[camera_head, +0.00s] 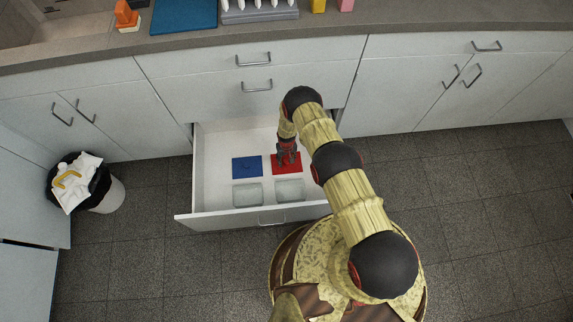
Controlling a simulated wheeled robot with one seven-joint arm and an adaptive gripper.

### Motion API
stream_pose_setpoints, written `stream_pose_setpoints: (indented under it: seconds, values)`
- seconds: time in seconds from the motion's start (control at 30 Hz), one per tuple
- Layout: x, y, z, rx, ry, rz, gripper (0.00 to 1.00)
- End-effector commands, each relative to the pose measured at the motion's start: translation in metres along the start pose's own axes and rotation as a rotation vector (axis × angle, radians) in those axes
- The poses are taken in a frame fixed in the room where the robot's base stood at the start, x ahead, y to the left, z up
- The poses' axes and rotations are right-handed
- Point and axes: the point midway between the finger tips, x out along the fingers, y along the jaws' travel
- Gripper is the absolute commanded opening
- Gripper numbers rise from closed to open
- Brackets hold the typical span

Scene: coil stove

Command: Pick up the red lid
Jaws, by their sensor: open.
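The red lid (287,169) lies flat in the open drawer, on the right of the drawer's back row. It is a flat square, partly covered by my gripper. My gripper (288,161) points down over the red lid, with its fingers apart at the lid. I cannot tell whether the fingers touch it. The lid's far edge is hidden behind the gripper.
The white drawer (218,207) is pulled out from the cabinets. A blue lid (247,167) lies left of the red one. Two clear containers, left (247,194) and right (289,190), stand in front. A trash bin (104,196) stands at left. The floor at right is clear.

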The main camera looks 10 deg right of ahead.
Motion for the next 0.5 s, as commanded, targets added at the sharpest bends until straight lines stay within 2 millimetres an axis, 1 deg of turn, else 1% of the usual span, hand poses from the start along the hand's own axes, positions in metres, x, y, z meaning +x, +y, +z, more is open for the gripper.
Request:
stream_pose_setpoints:
  seconds: [0.03,0.13,0.37,0.5]
  values:
    - [0.0123,0.0002,-0.0002,0.0,0.001,0.0,0.46]
    - [0.0208,0.0001,-0.0008,0.0,0.002,-0.001,0.46]
    - [0.0196,0.0001,-0.0017,0.0,0.003,-0.001,0.46]
    - [0.0197,0.0001,-0.0013,0.0,0.003,-0.001,0.38]
